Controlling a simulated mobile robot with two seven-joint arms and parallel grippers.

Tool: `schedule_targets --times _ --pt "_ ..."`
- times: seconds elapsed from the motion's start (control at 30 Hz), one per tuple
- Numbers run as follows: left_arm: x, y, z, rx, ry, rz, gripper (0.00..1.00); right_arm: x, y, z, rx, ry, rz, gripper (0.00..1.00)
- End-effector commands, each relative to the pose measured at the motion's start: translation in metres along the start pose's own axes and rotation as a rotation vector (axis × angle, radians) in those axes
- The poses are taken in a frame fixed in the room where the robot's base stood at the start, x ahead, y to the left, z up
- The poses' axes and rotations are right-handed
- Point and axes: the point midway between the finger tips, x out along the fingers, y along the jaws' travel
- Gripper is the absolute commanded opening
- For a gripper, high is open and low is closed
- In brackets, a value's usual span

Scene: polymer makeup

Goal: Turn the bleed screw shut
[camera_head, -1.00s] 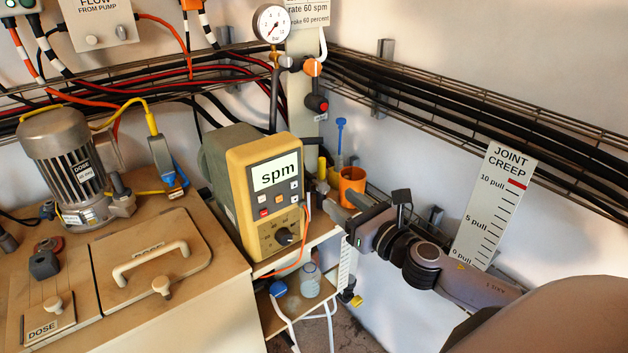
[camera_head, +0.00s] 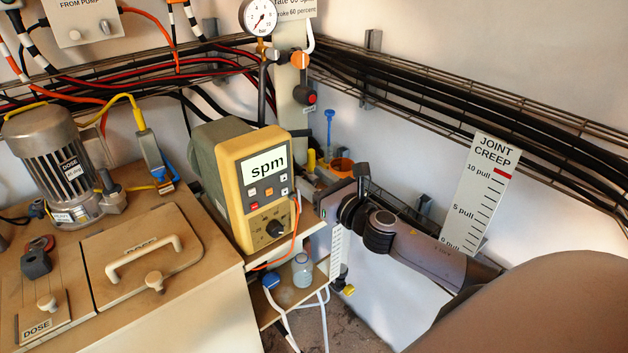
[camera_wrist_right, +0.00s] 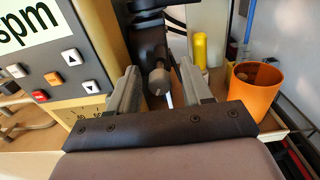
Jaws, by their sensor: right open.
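The grey, round-ended knob that looks like the bleed screw (camera_wrist_right: 158,82) shows in the right wrist view, beside the yellow pump (camera_wrist_right: 78,50). My right gripper (camera_wrist_right: 160,72) is open, with one finger on each side of the knob. I see gaps between the fingers and the knob; whether the knob lies fully between the tips is hard to tell. In the head view the pump (camera_head: 258,195) stands left of my right gripper (camera_head: 318,190), whose fingers are mostly hidden there. The screw cannot be made out in that view. My left gripper is not in view.
An orange cup (camera_wrist_right: 254,92) stands just right of the right gripper, with a yellow capped item (camera_wrist_right: 199,50) behind. In the head view a gauge (camera_head: 259,17) and cable tray (camera_head: 470,125) are above. A clear bottle (camera_head: 302,270) sits on the lower shelf.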

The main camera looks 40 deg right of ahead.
Motion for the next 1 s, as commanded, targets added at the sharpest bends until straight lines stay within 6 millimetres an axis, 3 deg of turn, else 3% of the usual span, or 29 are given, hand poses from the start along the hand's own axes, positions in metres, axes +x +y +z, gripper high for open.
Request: schedule_targets --times 0.03,0.1,0.2,0.63,1.0 --pt "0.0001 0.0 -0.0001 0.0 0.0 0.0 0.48 -0.0001 0.0001 -0.0001 0.0 0.0 0.0 0.49" --pt "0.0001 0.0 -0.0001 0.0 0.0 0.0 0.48 -0.0002 0.0001 -0.0001 0.0 0.0 0.0 0.27" --pt "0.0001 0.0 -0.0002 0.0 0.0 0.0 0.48 -0.0003 0.0001 -0.0001 0.0 0.0 0.0 0.0" --pt "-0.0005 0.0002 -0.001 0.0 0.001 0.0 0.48 -0.0005 0.0005 -0.0001 0.068 0.001 0.001 0.0" --pt "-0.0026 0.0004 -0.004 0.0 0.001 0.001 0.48 -0.0006 0.0008 0.0001 0.357 0.001 0.0 0.0"
